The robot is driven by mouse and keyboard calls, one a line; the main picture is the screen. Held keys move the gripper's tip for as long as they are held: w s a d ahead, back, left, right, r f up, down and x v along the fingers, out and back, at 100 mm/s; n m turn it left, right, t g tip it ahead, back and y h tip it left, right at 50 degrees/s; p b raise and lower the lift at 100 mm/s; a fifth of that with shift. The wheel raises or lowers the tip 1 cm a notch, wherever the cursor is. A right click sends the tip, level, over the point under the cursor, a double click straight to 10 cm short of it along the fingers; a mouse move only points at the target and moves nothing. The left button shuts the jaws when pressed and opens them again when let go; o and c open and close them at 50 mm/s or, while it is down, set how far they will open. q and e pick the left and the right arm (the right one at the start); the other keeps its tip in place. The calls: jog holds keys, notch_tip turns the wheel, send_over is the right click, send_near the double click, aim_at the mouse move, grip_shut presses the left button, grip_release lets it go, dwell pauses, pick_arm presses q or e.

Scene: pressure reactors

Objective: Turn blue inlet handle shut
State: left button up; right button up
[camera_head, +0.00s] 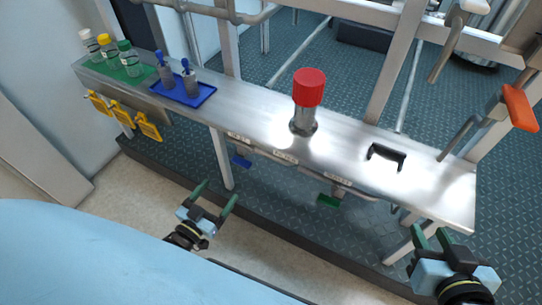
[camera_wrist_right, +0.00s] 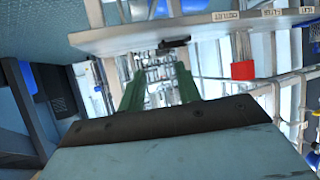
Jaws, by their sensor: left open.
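The blue inlet handle (camera_head: 241,161) is a small blue lever below the front edge of the metal shelf, left of centre in the head view. Its pipe is mostly hidden under the shelf. My left gripper (camera_head: 214,198) is open and empty, below and to the left of the blue handle in the picture and apart from it.
The metal shelf (camera_head: 258,112) carries a red-capped cylinder (camera_head: 308,88), a black handle (camera_head: 386,156), a blue tray (camera_head: 207,94) and capped bottles. A green handle (camera_head: 328,201) hangs below it. Yellow tags (camera_head: 122,114) hang left. An orange handle (camera_head: 520,107) is at right.

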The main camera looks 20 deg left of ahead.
aim_at(239, 164)
pick_arm(q)
jog(key=w+b, duration=0.1)
jog(key=w, duration=0.3)
jog(key=w+b, duration=0.1)
jog(key=w, duration=0.2)
jog(key=w+d+b, duration=0.1)
jog(key=w+b, duration=0.1)
jog(key=w, duration=0.2)
jog(key=shift+w, duration=1.15)
pick_arm(e)
notch_tip(239, 164, up, 15)
jog(key=a+t+y, duration=0.2)
jog(key=t+y, duration=0.1)
jog(key=t, duration=0.8)
jog(key=shift+a+r+y, duration=0.15)
jog(key=shift+a+y, duration=0.25)
jog(key=shift+w, duration=0.1)
pick_arm(q)
jog(key=c, duration=1)
